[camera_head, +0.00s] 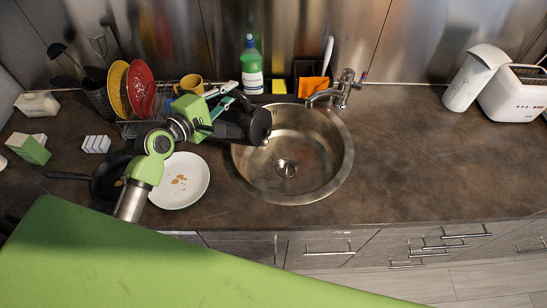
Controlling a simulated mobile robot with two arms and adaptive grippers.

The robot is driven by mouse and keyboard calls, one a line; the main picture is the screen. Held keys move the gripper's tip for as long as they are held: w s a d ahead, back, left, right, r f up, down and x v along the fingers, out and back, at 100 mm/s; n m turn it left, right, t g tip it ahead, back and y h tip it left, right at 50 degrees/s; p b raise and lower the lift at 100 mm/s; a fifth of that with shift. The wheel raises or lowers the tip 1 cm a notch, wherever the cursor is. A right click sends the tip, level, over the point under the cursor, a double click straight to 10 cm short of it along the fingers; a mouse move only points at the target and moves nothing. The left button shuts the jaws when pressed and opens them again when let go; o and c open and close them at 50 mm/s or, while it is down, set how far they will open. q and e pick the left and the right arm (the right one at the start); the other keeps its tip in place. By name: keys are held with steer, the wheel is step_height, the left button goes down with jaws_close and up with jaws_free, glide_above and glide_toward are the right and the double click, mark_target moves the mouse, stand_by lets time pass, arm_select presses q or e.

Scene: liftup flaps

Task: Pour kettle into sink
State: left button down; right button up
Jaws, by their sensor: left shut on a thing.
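My left gripper (221,106) comes in from the left, over the left edge of the sink. No stream of water shows. My right gripper is not in view.
A tap (345,88) stands behind the sink, with a green soap bottle (251,65) beside it. A white plate (190,192) and pan lie left of the sink. A dish rack with plates stands behind my arm.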

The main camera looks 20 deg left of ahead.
mark_target(246, 106)
arm_select(q)
steer(key=shift+s+d+f+m, duration=0.15)
steer(key=shift+d+f+m, duration=0.2)
steer(key=shift+d, duration=0.3)
steer(key=shift+s+d+f+m, duration=0.15)
steer(key=shift+d+f, duration=0.25)
steer(key=shift+d, duration=0.25)
steer(key=shift+s+d+f+m+y+p, duration=0.1)
steer(key=shift+s+d+m+y+p, duration=0.1)
steer(key=shift+d+m+p, duration=0.35)
steer(key=shift+s+d+f+m+y+p, duration=0.15)
steer(key=shift+d+m+y+p, duration=0.1)
steer(key=shift+d+p, duration=0.55)
stand_by(0.5)
